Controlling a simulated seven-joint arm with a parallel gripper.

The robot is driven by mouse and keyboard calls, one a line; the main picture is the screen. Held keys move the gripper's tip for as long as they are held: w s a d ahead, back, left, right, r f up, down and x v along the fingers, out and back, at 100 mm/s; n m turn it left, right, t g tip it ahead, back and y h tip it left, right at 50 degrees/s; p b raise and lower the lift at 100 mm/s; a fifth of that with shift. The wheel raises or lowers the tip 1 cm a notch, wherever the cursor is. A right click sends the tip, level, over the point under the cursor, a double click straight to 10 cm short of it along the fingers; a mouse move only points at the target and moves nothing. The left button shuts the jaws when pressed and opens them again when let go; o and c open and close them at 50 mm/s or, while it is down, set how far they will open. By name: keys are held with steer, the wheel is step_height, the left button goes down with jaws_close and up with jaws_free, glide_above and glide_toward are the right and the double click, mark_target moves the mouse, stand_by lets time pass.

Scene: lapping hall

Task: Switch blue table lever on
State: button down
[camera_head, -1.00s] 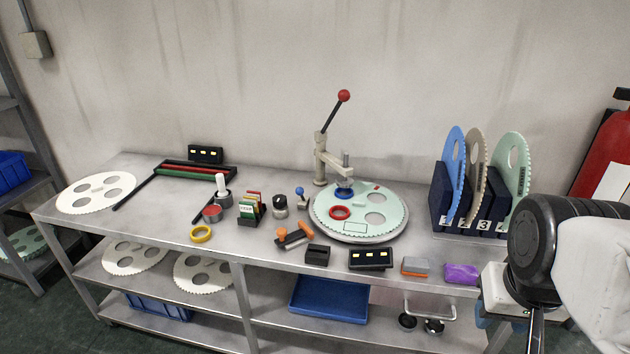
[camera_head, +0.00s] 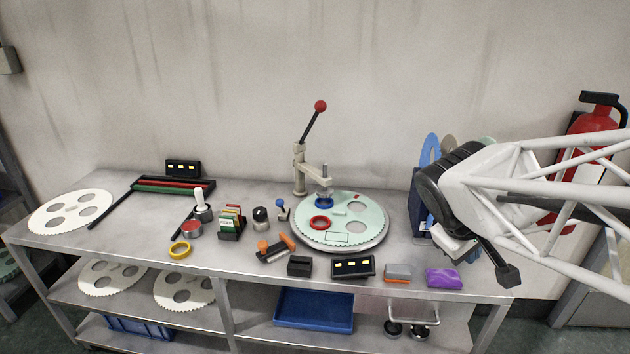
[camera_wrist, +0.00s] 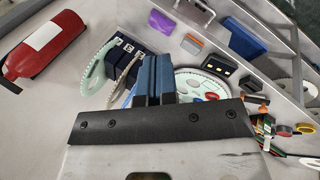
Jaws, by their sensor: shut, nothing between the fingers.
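The small table lever with a blue ball knob (camera_head: 281,204) stands on the metal workbench, left of the round mint plate (camera_head: 372,236). Its knob is up and tilts slightly left; the on side cannot be read. I cannot make the lever out in the wrist view. My gripper (camera_wrist: 154,80) shows in the wrist view with its dark fingers together and empty. It is at the right of the bench, near the plate rack, well apart from the lever. In the head view the arm covers much of the rack.
A press with a red-knobbed handle (camera_head: 320,106) stands behind the mint plate. A knob-topped black cylinder (camera_head: 261,217), card holder (camera_head: 231,223) and orange-handled tool (camera_head: 276,248) crowd the lever. A dark rack (camera_wrist: 122,55) holds upright discs. A red extinguisher (camera_wrist: 45,47) hangs at the right.

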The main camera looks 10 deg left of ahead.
steer(key=w+a+f+n+t+h, duration=0.1)
steer(key=w+a+f+n+t, duration=0.1)
steer(key=w+a+n, duration=0.5)
steer(key=w+a+f+n+t, duration=0.2)
steer(key=w+a+n+t, duration=0.15)
steer(key=w, duration=0.65)
steer(key=w+a+f+n+t+h, duration=0.1)
steer(key=w+a+f+n+t, duration=0.1)
steer(key=w+a+n, duration=0.55)
steer(key=w+a+f+n+t+y, duration=0.1)
steer(key=w+a+f+n+y, duration=0.1)
steer(key=a+f+n, duration=0.2)
steer(key=w+a+f+n+t+y, duration=0.2)
steer(key=a+f+n, duration=0.3)
steer(key=a, duration=0.8)
steer(key=w+a+f+n+t+y, duration=0.1)
steer(key=a+f+n+y, duration=0.3)
steer(key=a+f, duration=0.4)
steer(key=shift+w+a+f+n+t, duration=0.25)
steer(key=shift+w+f+n, duration=0.3)
steer(key=shift+w, duration=0.3)
steer(key=shift+w, duration=0.15)
steer(key=shift+x, duration=4.85)
steer(key=shift+w+r, duration=0.1)
steer(key=shift+r, duration=0.05)
